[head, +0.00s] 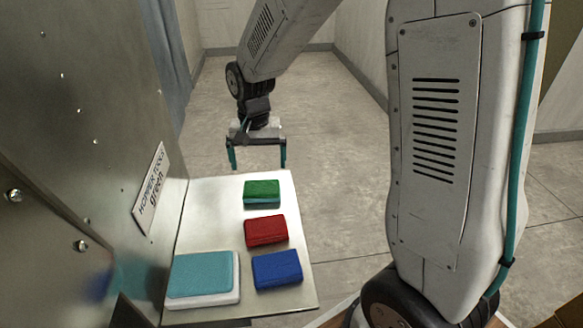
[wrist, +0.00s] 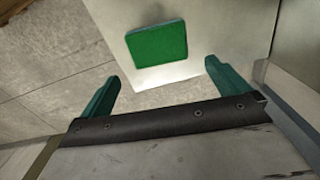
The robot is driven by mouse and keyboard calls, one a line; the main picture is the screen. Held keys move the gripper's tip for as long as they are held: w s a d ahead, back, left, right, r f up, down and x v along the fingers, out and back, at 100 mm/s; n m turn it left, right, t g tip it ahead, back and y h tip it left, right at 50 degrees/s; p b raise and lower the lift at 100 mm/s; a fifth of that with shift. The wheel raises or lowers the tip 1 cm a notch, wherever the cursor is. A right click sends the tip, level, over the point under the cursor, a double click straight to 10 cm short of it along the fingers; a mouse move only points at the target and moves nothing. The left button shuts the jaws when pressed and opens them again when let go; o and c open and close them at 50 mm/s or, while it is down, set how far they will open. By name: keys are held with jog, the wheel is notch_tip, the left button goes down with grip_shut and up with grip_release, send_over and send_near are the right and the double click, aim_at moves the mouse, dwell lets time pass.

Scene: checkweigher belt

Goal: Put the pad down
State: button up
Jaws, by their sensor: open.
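My gripper (head: 258,163) is open and empty, with its two teal fingers spread above the far edge of the pale shelf (head: 215,215). A green pad (head: 261,188) with a bluish lower edge lies on the shelf near its far end, just nearer than my gripper. In the wrist view, the green pad (wrist: 156,43) shows beyond the open fingers (wrist: 164,76), apart from them. A red pad (head: 266,231) and a blue pad (head: 277,270) lie nearer on the shelf. A larger teal pad (head: 199,274) rests on a white block (head: 206,300) at the near left.
A metal cabinet wall (head: 100,90) with a lettered plate (head: 151,188) stands along the shelf's left side. The shelf's left middle part is bare. Open floor (head: 345,180) lies beyond the shelf and to its right.

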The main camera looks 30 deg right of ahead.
jog(key=s+d+r+n, duration=0.1)
jog(key=s+r, duration=0.3)
jog(key=s, duration=0.5)
jog(key=s+d+r+n, duration=0.1)
jog(key=s+r+n, duration=0.1)
jog(key=s+r, duration=0.3)
jog(key=s+d+r+n+t, duration=0.1)
jog(key=s+r, duration=0.4)
jog(key=s, duration=0.8)
jog(key=shift+n, duration=0.8)
jog(key=shift+r, duration=0.1)
